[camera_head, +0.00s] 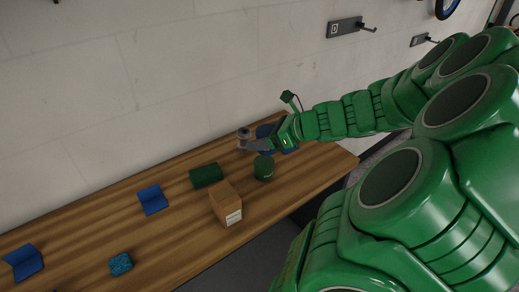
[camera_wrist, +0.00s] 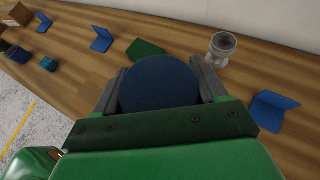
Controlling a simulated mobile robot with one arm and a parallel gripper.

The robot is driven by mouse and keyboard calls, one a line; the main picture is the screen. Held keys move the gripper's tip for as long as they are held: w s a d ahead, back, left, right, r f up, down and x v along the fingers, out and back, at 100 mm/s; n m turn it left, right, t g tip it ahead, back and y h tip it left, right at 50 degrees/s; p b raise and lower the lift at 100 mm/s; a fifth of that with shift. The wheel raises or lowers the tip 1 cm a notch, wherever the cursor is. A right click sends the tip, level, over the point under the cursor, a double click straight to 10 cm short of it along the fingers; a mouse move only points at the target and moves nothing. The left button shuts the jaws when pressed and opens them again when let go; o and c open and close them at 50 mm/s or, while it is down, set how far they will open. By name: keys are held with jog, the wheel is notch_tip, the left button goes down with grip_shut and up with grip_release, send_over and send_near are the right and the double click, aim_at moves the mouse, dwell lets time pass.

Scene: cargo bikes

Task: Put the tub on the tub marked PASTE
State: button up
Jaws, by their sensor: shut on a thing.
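In the wrist view my gripper (camera_wrist: 161,80) is shut on a dark blue round tub (camera_wrist: 160,86), seen from its flat top between the two grey fingers. In the head view my gripper (camera_head: 268,143) is over the right part of the bench; blue shows around it, and I cannot tell how much of that is the held tub. A dark green tub (camera_head: 264,168) stands upright on the bench just below my gripper in that view. It carries a small light mark that is too small to read. I cannot make it out in the wrist view.
On the wooden bench (camera_head: 100,232), a cardboard box (camera_head: 226,205) and a green block (camera_head: 206,175) stand left of the green tub. A grey round part (camera_head: 243,135) is beside my gripper. Blue brackets (camera_head: 152,199) and a teal block (camera_head: 120,263) lie further left.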

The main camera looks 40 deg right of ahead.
jog(key=shift+w+d+f, duration=0.3)
jog(key=shift+w+f, duration=0.3)
jog(key=shift+f, duration=0.25)
jog(key=shift+w+d+f, duration=0.35)
jog(key=shift+w+f, duration=0.25)
jog(key=shift+f, duration=0.2)
jog(key=shift+w+d+f, duration=0.3)
jog(key=shift+w+f, duration=0.3)
jog(key=shift+f, duration=1.75)
jog(key=shift+f, duration=0.1)
jog(key=o, duration=1.3)
